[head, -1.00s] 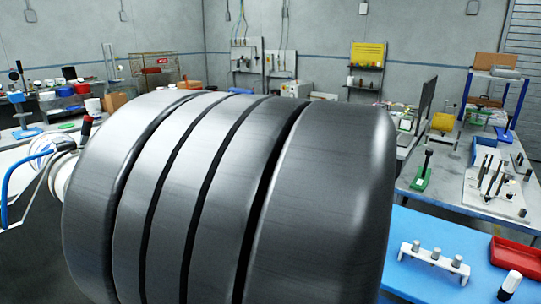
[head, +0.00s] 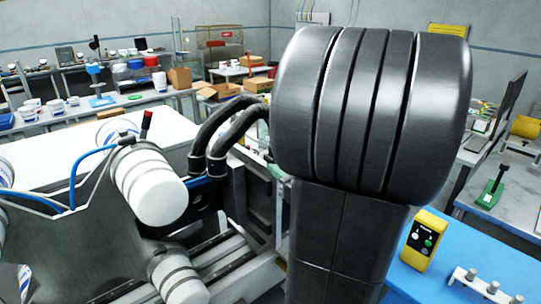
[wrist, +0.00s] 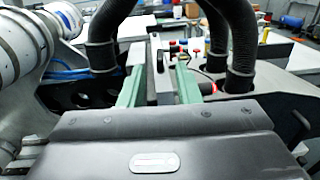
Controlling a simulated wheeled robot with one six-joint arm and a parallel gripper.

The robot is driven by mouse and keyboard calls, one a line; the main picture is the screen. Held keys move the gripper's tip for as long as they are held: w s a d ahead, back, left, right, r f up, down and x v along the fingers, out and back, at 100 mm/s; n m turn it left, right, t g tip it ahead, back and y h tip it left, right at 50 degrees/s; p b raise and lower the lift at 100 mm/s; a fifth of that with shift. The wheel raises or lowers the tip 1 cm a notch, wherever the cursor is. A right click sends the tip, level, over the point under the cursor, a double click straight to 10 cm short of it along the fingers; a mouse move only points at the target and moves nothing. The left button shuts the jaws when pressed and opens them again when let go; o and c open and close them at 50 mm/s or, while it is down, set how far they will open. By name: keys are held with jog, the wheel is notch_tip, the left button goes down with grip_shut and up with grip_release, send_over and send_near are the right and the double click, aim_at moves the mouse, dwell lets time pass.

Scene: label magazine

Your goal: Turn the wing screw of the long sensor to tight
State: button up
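My gripper (wrist: 161,72) shows in the wrist view as two pale green fingers standing apart above the dark gripper body. Upright grey and pale bars (wrist: 162,58) show between and beyond the fingers; I cannot tell whether these belong to the long sensor. No contact with them is clear. The wing screw cannot be made out in either view. In the head view my dark arm hides most of the gripper; only small green edges show at its left side, in front of the machine (head: 262,205).
Thick black hoses (head: 225,125) arch over the machine close to the gripper. White rollers (head: 148,185) stand at left. A yellow button box (head: 425,240) and a white rack with posts (head: 485,285) are on the blue-topped table (head: 395,275) at right. A white table (head: 60,150) lies behind.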

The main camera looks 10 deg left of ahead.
jog(key=p+x, duration=0.1)
jog(key=x, duration=0.5)
jog(key=shift+w+a, duration=0.2)
jog(key=shift+w, duration=0.05)
jog(key=shift+c, duration=0.4)
grip_shut()
